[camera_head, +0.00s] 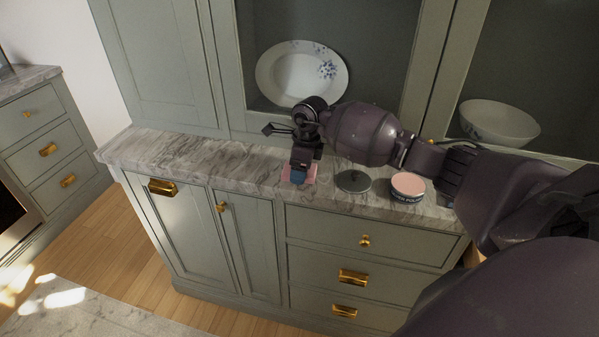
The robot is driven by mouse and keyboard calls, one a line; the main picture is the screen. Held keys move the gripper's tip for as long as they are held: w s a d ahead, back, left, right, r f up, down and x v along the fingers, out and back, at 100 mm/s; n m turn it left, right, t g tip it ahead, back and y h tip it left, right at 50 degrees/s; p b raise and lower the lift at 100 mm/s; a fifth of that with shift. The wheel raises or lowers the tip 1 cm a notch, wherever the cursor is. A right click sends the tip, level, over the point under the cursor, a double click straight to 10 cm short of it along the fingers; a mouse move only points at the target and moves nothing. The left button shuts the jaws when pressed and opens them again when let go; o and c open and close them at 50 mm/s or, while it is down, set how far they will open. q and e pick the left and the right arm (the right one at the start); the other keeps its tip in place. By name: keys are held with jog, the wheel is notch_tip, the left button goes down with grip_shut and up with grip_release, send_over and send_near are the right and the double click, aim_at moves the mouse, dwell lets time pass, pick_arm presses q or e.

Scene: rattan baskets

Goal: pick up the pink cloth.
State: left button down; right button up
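The pink cloth (311,175) is a small flat patch on the marble countertop, near its front edge. My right arm reaches in from the right, and my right gripper (299,174) is at the cloth. Its dark lower end with a blue part covers the middle of the cloth, so only pink edges show at the sides. I cannot tell whether the fingers are closed on the cloth or only over it. My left gripper is out of view.
On the marble countertop (215,165), a dark round lid (353,182) and a pink-topped tin (408,187) stand right of the cloth. A patterned plate (300,72) and a white bowl (499,122) are in the cabinet behind. The counter's left part is clear.

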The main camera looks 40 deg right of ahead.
jog(key=shift+c, duration=0.9)
jog(key=shift+r, duration=0.1)
jog(key=shift+r, duration=0.25)
notch_tip(320, 180, up, 19)
jog(key=shift+r, duration=0.2)
